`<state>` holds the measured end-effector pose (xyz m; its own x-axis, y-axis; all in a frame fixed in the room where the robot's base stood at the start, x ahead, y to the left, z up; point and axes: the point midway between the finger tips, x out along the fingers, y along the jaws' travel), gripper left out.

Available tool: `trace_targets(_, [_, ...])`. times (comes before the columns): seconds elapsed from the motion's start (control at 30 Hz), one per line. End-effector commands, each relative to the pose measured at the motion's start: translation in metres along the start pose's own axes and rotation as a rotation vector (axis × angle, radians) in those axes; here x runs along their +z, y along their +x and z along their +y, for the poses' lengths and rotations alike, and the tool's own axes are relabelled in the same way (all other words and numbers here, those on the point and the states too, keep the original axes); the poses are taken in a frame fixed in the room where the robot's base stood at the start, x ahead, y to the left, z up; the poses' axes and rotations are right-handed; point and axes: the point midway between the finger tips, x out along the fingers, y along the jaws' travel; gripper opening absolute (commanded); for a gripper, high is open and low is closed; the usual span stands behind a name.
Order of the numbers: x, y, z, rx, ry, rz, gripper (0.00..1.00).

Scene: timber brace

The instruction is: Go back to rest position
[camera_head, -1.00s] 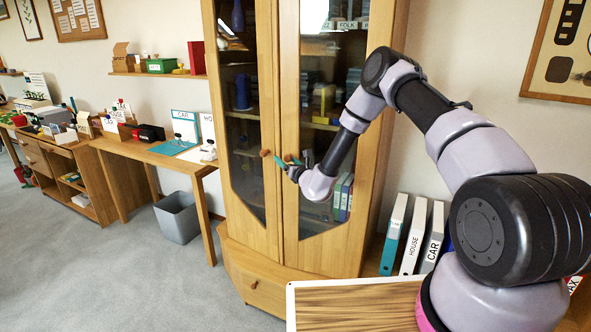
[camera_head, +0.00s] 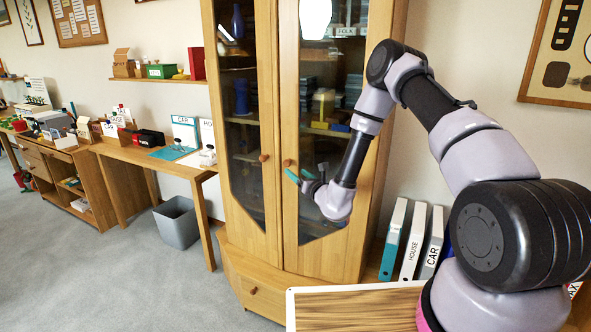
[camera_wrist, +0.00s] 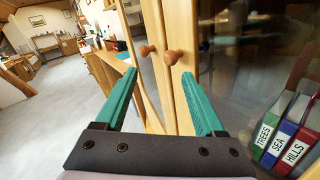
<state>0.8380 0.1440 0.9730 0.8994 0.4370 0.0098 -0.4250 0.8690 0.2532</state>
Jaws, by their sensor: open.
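My gripper (camera_head: 297,178) is in front of the right door of the wooden cabinet (camera_head: 262,255), close to its knobs. Its two teal fingers are spread apart with nothing between them; they also show in the wrist view (camera_wrist: 165,95). Two round wooden knobs, the left one (camera_head: 264,158) and the right one (camera_head: 287,163), sit side by side on the doors. In the wrist view the knobs lie just beyond the fingertips, and the gripper appears apart from them. Both glass doors look shut.
A tray-like wooden board (camera_head: 360,310) is at the front. White binders (camera_head: 412,240) stand right of the cabinet. A desk (camera_head: 150,155) and a grey bin (camera_head: 177,222) are at left. Binders (camera_wrist: 285,130) show behind the glass. Grey floor (camera_head: 90,270) is clear.

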Motion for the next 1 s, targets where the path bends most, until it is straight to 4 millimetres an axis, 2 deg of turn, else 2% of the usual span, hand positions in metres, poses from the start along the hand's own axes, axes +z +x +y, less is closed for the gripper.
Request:
trace_targets(0.13, [0.061, 0.007, 0.039, 0.184, -0.068, -0.04, 0.71])
trace_targets(0.2, [0.098, 0.003, 0.067, 0.31, -0.126, -0.058, 0.71])
trace_targets(0.27, [0.127, -0.005, 0.091, 0.423, -0.185, -0.065, 0.71])
trace_targets(0.3, [0.145, -0.013, 0.107, 0.495, -0.228, -0.068, 0.71])
trace_targets(0.4, [0.182, -0.038, 0.142, 0.662, -0.349, -0.063, 0.71])
trace_targets(0.47, [0.2, -0.057, 0.159, 0.756, -0.429, -0.053, 0.71])
trace_targets(0.6, [0.232, -0.107, 0.19, 0.947, -0.638, -0.014, 0.71])
trace_targets(0.7, [0.247, -0.146, 0.201, 1.06, -0.805, 0.028, 0.71])
trace_targets(0.8, [0.258, -0.185, 0.204, 1.15, -0.983, 0.083, 0.71])
trace_targets(1.0, [0.274, -0.259, 0.187, 1.258, -1.366, 0.222, 0.71])
